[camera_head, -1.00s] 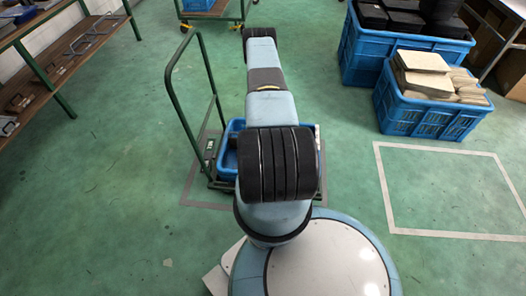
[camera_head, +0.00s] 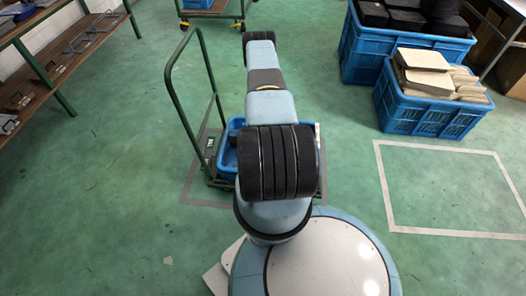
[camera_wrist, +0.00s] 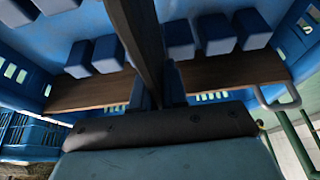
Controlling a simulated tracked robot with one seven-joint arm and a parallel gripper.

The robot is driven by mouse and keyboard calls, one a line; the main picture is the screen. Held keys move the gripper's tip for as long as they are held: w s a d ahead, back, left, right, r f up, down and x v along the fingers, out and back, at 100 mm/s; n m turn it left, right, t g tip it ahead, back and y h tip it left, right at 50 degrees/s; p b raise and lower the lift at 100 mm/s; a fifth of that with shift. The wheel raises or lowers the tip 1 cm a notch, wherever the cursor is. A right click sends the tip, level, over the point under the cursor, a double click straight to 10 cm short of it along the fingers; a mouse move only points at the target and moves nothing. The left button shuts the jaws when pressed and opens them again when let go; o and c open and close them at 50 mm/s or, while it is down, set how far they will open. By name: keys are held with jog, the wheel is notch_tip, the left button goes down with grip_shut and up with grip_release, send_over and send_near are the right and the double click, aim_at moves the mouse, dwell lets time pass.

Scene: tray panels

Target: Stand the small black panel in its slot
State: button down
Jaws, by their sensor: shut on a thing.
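My gripper (camera_wrist: 157,92) shows in the wrist view, its two dark fingers shut on a dark panel (camera_wrist: 139,32). The panel is seen nearly edge-on and runs up out of the top of the picture. It is between the blue blocks of a blue tray (camera_wrist: 55,40), with blocks to its left and right. I cannot tell whether its far edge sits in a slot. In the head view the blue tray (camera_head: 226,160) stands on a cart, mostly hidden behind my arm. The gripper and panel are hidden there.
A brown strip (camera_wrist: 225,71) crosses the tray in the wrist view. The cart's green handle (camera_head: 169,85) rises left of the tray. Blue crates (camera_head: 430,117) with panels stand at the right, and a shelf (camera_head: 60,55) at the left. Open green floor lies between.

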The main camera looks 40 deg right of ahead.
jog(key=shift+f, duration=1.25)
jog(key=c, duration=1.1)
grip_release()
jog(key=shift+a+r, duration=0.1)
jog(key=shift+r, duration=0.4)
jog(key=v, duration=1.2)
jog(key=shift+s+a+r, duration=0.15)
jog(key=shift+s+r, duration=0.1)
jog(key=shift+r, duration=0.05)
jog(key=shift+w, duration=0.1)
